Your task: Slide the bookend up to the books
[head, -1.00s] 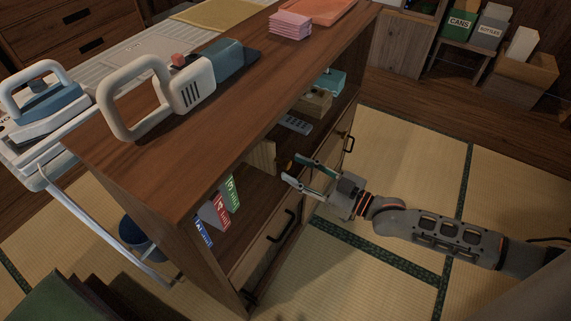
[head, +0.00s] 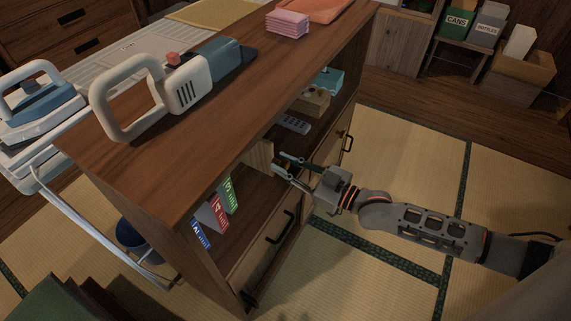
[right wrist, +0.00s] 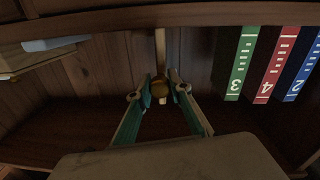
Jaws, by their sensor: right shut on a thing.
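The books stand upright in the open shelf bay: a green one (head: 230,190), a red one (head: 218,212) and a blue one (head: 201,232). The right wrist view shows their spines, green (right wrist: 241,62), red (right wrist: 275,65) and blue (right wrist: 304,66). The bookend is an upright light wood panel (head: 261,156), seen edge-on in the right wrist view (right wrist: 160,45) with a round brass knob (right wrist: 160,88) in front. My right gripper (right wrist: 160,90) is shut on the knob; it also shows in the head view (head: 281,164). A gap separates the bookend from the books. My left gripper is not in view.
The cabinet top (head: 250,85) overhangs the bay. Drawers with black handles (head: 282,228) lie below it. Beyond the bookend, a remote (head: 294,124), a wooden box (head: 310,103) and a teal box (head: 329,80) occupy the shelf. Tatami floor (head: 410,135) is clear around my arm.

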